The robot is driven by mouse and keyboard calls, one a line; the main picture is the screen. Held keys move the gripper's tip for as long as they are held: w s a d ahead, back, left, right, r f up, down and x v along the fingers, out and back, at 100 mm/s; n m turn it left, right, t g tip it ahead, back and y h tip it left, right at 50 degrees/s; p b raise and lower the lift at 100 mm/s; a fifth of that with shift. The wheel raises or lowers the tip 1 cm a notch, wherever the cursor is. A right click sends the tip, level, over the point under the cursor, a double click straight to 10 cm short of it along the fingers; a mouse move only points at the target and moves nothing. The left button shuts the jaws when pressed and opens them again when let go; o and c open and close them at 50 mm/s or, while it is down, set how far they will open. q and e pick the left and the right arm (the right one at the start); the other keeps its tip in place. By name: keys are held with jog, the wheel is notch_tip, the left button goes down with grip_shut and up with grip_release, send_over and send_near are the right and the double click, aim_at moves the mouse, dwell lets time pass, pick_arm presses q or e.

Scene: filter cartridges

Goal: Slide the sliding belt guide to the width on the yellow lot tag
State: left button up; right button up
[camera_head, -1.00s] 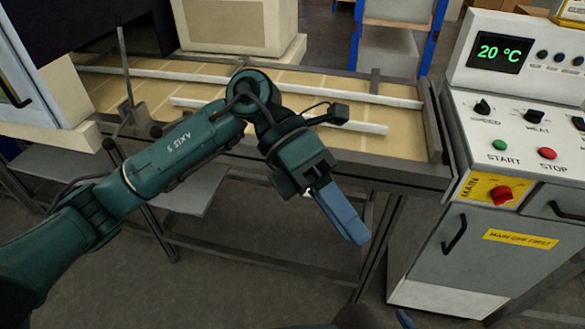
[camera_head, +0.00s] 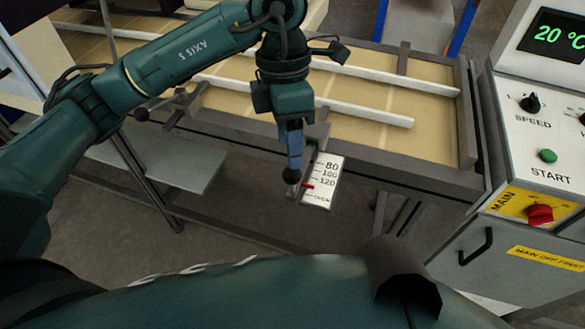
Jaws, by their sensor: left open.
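The sliding belt guide is, as far as I can tell, the front white rail (camera_head: 360,112) lying along the tan belt. Below the belt's front edge, a white scale plate (camera_head: 322,185) reads 80, 100 and 120 from top to bottom, with small unreadable lettering lower down. A red pointer (camera_head: 308,185) sits close to the 120 line. A dark knob (camera_head: 291,175) is left of the plate. My left gripper (camera_head: 293,163) points down with its blue fingers open at the knob; whether they touch it is unclear. No yellow lot tag is visible. My right gripper is out of view.
A second white rail (camera_head: 385,83) runs along the belt's back side. The control cabinet (camera_head: 525,175) stands at right, with a green 20 °C display, a green start button and a red main switch. A grey shelf (camera_head: 160,168) is below the belt. My own dark green body part crosses the bottom.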

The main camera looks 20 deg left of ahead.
aim_at(292, 174)
pick_arm(q)
jog(key=f, duration=0.5)
jog(key=s+f, duration=0.1)
jog(key=f, duration=0.1)
jog(key=shift+d+f, duration=0.15)
jog(key=shift+d, duration=0.25)
jog(key=shift+c, duration=0.3)
grip_shut()
